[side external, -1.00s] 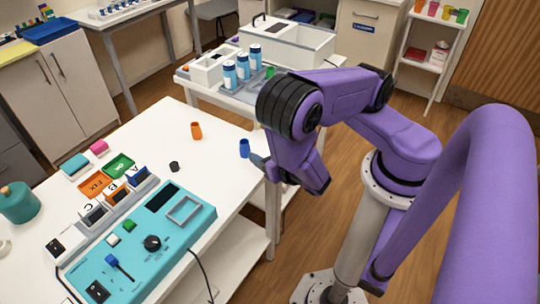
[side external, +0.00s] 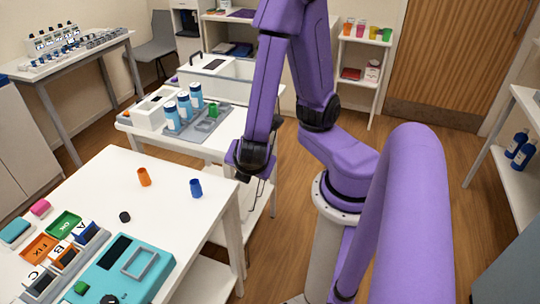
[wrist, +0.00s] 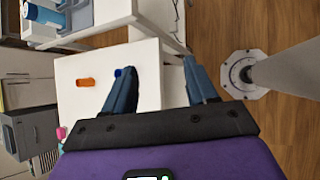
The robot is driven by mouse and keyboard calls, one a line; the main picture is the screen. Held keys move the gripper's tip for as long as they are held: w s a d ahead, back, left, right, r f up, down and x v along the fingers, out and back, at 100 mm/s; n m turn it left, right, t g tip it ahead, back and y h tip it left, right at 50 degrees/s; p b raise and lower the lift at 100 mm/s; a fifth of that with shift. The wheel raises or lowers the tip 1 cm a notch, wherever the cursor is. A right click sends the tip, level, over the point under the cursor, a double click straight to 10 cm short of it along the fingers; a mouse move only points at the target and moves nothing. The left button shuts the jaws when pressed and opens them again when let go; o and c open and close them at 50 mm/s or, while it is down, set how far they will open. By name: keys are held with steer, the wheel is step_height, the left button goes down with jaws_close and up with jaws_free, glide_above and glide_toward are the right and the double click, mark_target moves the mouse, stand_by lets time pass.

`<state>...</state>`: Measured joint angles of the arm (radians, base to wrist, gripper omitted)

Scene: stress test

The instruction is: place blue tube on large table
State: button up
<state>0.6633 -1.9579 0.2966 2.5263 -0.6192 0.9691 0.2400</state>
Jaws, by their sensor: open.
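The blue tube (side external: 196,188) stands upright on the large white table (side external: 165,222), near its right edge. In the wrist view the blue tube (wrist: 118,72) shows just beyond the tip of the left finger, which partly covers it. My gripper (wrist: 160,70) is open, with its fingers wide apart and nothing between them. In the side view my arm's end hangs above and to the right of the blue tube, clear of it. The fingers are hard to make out there.
An orange tube (side external: 144,177) and a small black cap (side external: 125,217) stand near the blue tube. A teal device (side external: 125,268) and labelled blocks fill the table's front.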

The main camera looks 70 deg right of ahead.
steer(key=s+a+r+m+g+y, duration=0.4)
steer(key=s+r+m+y, duration=0.1)
steer(key=s+r+y, duration=0.1)
steer(key=shift+s+r+m+y, duration=0.3)
steer(key=shift+s+r+y, duration=0.1)
steer(key=shift+r+y, duration=0.4)
steer(key=shift+d, duration=0.1)
stand_by(0.6)
